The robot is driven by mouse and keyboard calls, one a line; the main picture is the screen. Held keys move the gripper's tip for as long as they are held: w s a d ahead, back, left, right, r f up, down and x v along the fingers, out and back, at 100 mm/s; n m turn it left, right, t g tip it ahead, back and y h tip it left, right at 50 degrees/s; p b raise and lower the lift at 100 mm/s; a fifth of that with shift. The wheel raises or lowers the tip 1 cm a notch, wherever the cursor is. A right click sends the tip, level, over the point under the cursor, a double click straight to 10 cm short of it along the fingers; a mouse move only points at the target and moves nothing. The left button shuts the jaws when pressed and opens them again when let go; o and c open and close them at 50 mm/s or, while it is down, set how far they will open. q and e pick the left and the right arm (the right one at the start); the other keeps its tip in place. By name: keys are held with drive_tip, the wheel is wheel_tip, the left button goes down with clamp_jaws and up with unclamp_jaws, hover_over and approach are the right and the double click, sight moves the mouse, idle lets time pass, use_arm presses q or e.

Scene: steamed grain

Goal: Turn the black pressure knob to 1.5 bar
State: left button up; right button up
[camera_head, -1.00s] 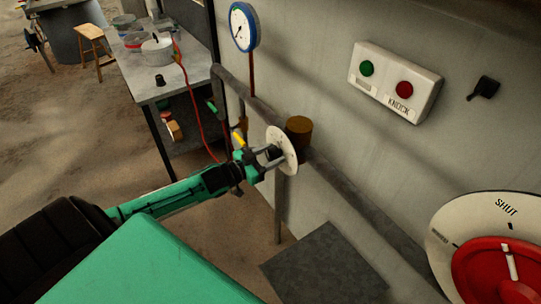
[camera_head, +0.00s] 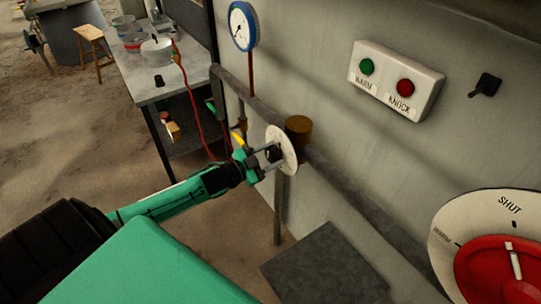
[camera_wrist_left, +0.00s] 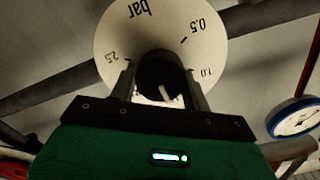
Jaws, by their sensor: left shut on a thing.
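The black pressure knob (camera_wrist_left: 158,72) sits at the centre of a round white dial (camera_wrist_left: 160,32). In the left wrist view the dial appears upside down, with "bar", 0.5, 1.0 and 2.5 readable. A white mark on the knob points down and slightly right in that view. The scale there is hidden by my gripper. My left gripper (camera_wrist_left: 162,88) is shut on the knob, one finger on each side. In the head view the left gripper (camera_head: 268,157) reaches the dial (camera_head: 283,143) from the left, and the knob (camera_head: 273,153) is partly covered. My right gripper is not in view.
A blue-rimmed gauge (camera_head: 242,25) stands above the pipe (camera_head: 340,180). A brown cylinder (camera_head: 298,127) is just behind the dial. A button box (camera_head: 396,80) and a red wheel (camera_head: 495,270) are at the right. A table (camera_head: 180,85) with pots stands at the back left.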

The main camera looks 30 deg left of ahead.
use_arm(q)
drive_tip(key=o, duration=1)
drive_tip(key=shift+s+a+f, duration=0.15)
drive_tip(key=shift+s+a, duration=0.1)
drive_tip(key=shift+s, duration=0.3)
drive_tip(key=shift+b+v, duration=1.85)
drive_tip(key=shift+v, duration=4.45)
